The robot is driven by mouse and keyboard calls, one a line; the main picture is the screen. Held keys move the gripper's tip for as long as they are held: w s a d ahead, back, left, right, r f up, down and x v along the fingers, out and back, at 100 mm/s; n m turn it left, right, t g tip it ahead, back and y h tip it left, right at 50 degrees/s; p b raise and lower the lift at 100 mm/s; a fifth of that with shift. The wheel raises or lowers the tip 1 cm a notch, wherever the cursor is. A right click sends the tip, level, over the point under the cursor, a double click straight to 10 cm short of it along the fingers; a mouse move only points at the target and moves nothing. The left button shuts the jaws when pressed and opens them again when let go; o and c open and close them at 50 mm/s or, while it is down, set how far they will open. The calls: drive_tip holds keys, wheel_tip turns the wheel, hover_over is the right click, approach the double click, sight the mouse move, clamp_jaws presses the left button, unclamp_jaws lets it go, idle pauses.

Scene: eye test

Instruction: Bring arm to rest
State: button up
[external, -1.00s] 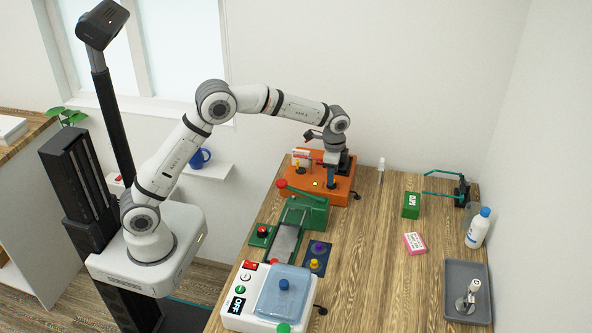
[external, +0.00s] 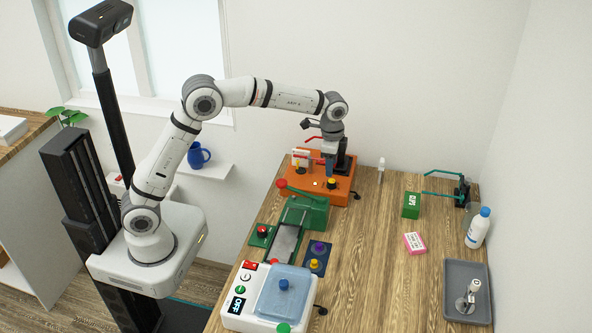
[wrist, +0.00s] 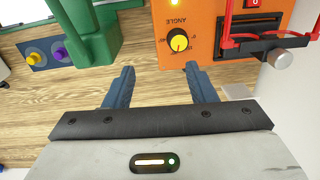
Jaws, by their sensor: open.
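My gripper (external: 330,160) hangs with its fingers down above the orange machine (external: 316,192) at the table's far end. In the wrist view my gripper (wrist: 162,72) shows two blue fingers spread apart with nothing between them. The orange machine also shows in the wrist view (wrist: 200,60), with a black and yellow dial marked ANGLE, a lit yellow lamp and a red handle just beyond and to the right of the fingers. In the external view my gripper hides part of the machine's back.
A green lever press (external: 312,212) and a white device with a blue lid (external: 284,290) stand nearer. The middle table is bare.

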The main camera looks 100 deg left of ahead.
drive_tip(key=s+d+r+t, duration=0.1)
drive_tip(key=s+d+r, duration=0.25)
drive_tip(key=d, duration=0.65)
drive_tip(key=s+d+r, duration=0.3)
drive_tip(key=s+d, duration=0.2)
drive_tip(key=d, duration=0.5)
drive_tip(key=s+d+f+t, duration=0.1)
drive_tip(key=s+d+f, duration=0.1)
drive_tip(key=s+d, duration=0.4)
drive_tip(key=s+d+f, duration=0.2)
drive_tip(key=s+d, duration=0.5)
drive_tip(key=s, duration=0.4)
drive_tip(key=shift+s+f+t, duration=0.15)
drive_tip(key=shift+s+t, duration=0.15)
drive_tip(key=shift+t, duration=0.1)
drive_tip(key=shift+c, duration=0.5)
